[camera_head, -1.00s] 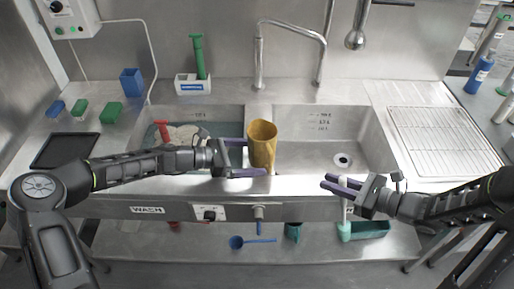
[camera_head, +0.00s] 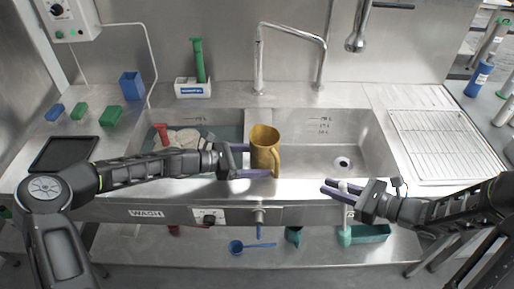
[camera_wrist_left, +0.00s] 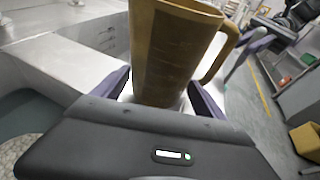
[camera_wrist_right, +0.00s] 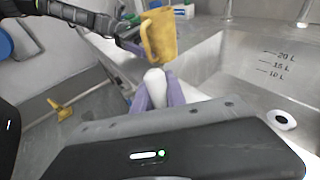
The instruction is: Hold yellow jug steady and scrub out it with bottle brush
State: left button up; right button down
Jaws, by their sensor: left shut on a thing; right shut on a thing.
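The yellow jug (camera_head: 264,146) is held over the front of the sinks, near the divider, with its handle towards the right. My left gripper (camera_head: 258,160) is shut on the jug, its fingers on either side of the body. The jug stands large between those fingers in the left wrist view (camera_wrist_left: 172,52) and shows at the top of the right wrist view (camera_wrist_right: 160,36). My right gripper (camera_head: 328,187) is shut on a white, rounded piece (camera_wrist_right: 155,80), to the right of the jug and apart from it. I cannot tell whether this piece is part of the bottle brush.
A green-handled brush (camera_head: 199,60) stands in a white holder behind the left sink. The left sink holds a red-handled item (camera_head: 161,134) and pale dishes. The right sink (camera_head: 345,140) looks empty. A tall faucet (camera_head: 259,60) rises behind the divider. A wire rack (camera_head: 445,145) lies right.

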jog(key=s+a+r+n+g+y, duration=0.25)
jog(key=a+r, duration=0.55)
jog(key=r, duration=0.4)
jog(key=s+a+r+n+g+y, duration=0.2)
jog(key=s+a+r+n+g, duration=0.15)
jog(key=a+r, duration=0.7)
jog(key=w+r+m+t, duration=0.2)
jog(key=w+r, duration=0.2)
jog(key=w, duration=0.3)
jog(key=w+a+r+m+t+h, duration=0.1)
jog(key=w+r+m+t, duration=0.1)
jog(key=w, duration=0.5)
jog(key=w+r+m+t, duration=0.2)
jog(key=w+r+t, duration=0.1)
jog(key=w+r, duration=0.3)
jog(key=shift+w+a+h, duration=0.25)
jog(key=shift+w+h, duration=0.1)
jog(key=shift+w, duration=0.6)
jog(key=shift+f, duration=0.15)
notch_tip(320, 180, down, 16)
jog(key=shift+f, duration=0.6)
